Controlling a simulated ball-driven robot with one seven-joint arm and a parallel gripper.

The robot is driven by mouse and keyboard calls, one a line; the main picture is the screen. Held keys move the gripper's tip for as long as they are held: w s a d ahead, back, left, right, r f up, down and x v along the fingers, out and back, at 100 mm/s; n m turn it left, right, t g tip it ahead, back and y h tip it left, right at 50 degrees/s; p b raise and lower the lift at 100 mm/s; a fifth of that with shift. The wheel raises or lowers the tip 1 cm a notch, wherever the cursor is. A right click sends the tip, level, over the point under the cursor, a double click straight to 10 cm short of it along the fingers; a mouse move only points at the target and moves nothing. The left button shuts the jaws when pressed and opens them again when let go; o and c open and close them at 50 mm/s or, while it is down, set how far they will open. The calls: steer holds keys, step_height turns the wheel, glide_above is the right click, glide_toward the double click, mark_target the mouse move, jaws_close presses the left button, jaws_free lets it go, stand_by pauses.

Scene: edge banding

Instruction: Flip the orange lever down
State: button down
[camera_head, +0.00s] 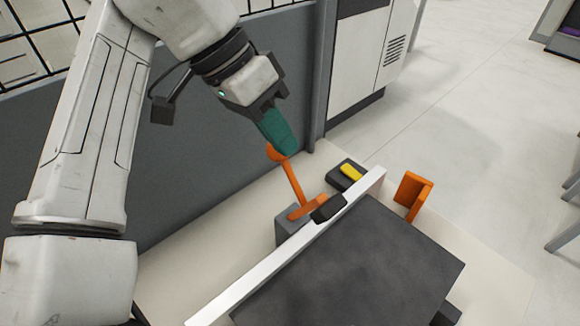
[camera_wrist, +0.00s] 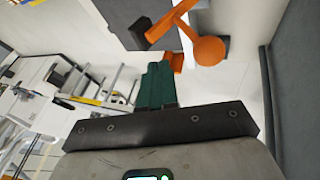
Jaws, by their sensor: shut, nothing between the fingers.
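The orange lever (camera_head: 290,181) stands up from a grey block (camera_head: 286,228) behind the white strip, its round knob at the top. My gripper (camera_head: 287,147) has green fingers, shut and empty. In the head view its fingertips overlap the area just above and right of the knob; whether they touch it I cannot tell. In the wrist view the lever's orange knob (camera_wrist: 208,50) lies up and to the right of the green fingertips (camera_wrist: 158,70), and they look apart there. An orange part shows just behind the fingertips.
A white board edge (camera_head: 290,245) runs diagonally beside a dark grey panel (camera_head: 360,265). A yellow piece (camera_head: 350,172) in a dark holder and an orange bracket (camera_head: 412,192) sit to the right. A grey wall (camera_head: 200,150) stands behind the bench. Open floor lies at the right.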

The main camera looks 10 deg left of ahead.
steer(key=shift+s+a+r, duration=0.1)
steer(key=shift+a+r, duration=0.2)
steer(key=shift+a, duration=0.3)
glide_above(304, 205)
step_height(304, 205, down, 9)
steer(key=shift+s+r, duration=0.1)
steer(key=shift+s, duration=0.05)
stand_by(0.3)
